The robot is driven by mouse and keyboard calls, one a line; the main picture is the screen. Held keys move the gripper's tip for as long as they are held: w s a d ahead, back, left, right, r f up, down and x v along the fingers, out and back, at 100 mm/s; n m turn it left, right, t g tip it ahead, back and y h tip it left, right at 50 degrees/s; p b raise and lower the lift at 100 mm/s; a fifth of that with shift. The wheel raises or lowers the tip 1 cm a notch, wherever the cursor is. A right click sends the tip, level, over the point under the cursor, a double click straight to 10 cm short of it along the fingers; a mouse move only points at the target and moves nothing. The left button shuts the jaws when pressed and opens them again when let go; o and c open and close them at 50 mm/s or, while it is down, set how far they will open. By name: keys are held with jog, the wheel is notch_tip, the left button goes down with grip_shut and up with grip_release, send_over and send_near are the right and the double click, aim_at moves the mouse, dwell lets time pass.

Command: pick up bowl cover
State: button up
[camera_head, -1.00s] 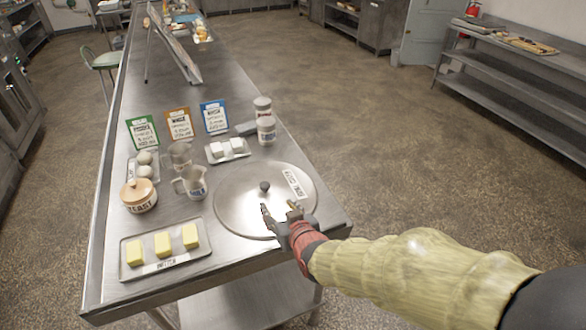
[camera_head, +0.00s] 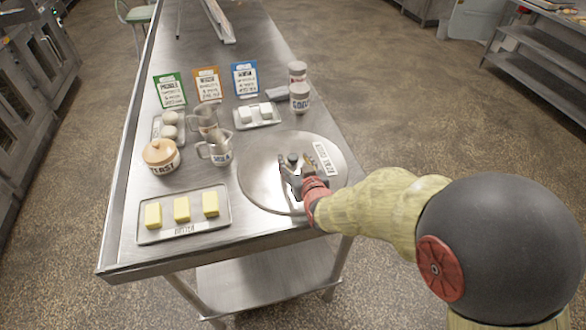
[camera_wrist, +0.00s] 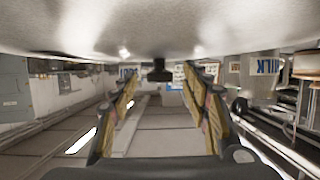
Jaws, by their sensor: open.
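The bowl cover (camera_head: 262,172) is a round, shiny metal lid with a small dark knob (camera_head: 292,158) at its middle and a white label on its right. It lies flat near the front right of the steel table. My gripper (camera_head: 297,165) is open and low over the cover, its fingertips close to the knob. In the wrist view the picture is upside down: the cover (camera_wrist: 90,38) spans the top, and the knob (camera_wrist: 160,72) shows between the tips of the open fingers (camera_wrist: 160,90). I cannot tell whether the fingers touch it.
The butter tray (camera_head: 160,236), yeast jar (camera_head: 162,157) and metal jugs (camera_head: 217,153) stand left of the cover. A tray of white blocks (camera_head: 250,123) and two jars (camera_head: 299,97) stand behind it, with upright cards (camera_head: 208,84) farther back. The table's right edge is close to the cover.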

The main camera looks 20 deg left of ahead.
jog(key=shift+w+a, duration=0.1)
jog(key=shift+w, duration=0.05)
jog(key=shift+c, duration=0.9)
grip_shut()
jog(key=shift+r, duration=0.1)
